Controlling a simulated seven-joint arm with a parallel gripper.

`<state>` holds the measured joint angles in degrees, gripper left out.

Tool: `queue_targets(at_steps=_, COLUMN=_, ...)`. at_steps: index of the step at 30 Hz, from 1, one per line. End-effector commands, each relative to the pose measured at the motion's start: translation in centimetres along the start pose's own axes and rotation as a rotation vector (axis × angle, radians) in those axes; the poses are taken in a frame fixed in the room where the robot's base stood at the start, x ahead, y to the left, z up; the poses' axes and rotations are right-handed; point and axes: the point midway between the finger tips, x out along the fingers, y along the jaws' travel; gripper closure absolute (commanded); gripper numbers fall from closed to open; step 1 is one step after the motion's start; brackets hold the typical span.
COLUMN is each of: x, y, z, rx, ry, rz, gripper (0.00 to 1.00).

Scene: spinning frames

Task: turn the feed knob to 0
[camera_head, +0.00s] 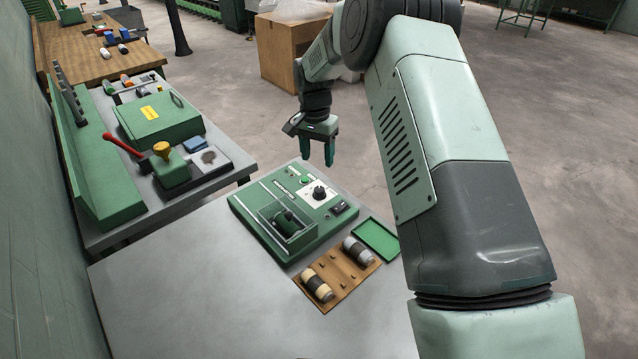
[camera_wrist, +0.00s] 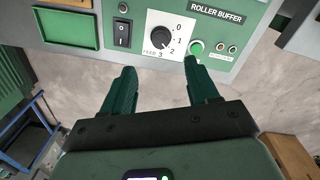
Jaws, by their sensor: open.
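The feed knob (camera_head: 319,193) is a round black dial on a white plate, on the green roller buffer machine (camera_head: 250,212). In the wrist view the knob (camera_wrist: 161,40) has the marks 0, 1, 2 and 3 along its right and lower side. Its pointer setting is too small to read surely. My gripper (camera_head: 318,155) is open and empty, pointing down above the far edge of the machine. In the wrist view its two green fingers (camera_wrist: 159,72) stand apart, with the knob ahead between their tips, not touched.
A black rocker switch (camera_wrist: 122,34) and a green button (camera_wrist: 197,47) flank the knob. A clear cover (camera_head: 282,215) stands on the machine. A wooden board with rollers (camera_head: 338,285) and a green tray (camera_head: 377,240) lie in front. The grey table's left part is clear.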

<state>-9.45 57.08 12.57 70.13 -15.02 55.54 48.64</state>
Motion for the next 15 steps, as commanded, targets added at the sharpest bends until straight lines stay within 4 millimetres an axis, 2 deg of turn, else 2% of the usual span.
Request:
queue_targets(at_steps=8, x=3.3, y=-0.1, z=0.0, rx=0.007, ry=-0.007, rz=0.004, gripper=0.41)
queue_targets(at_steps=15, x=8.0, y=-0.1, z=0.1, rx=0.007, ry=-0.008, rz=0.003, gripper=0.41)
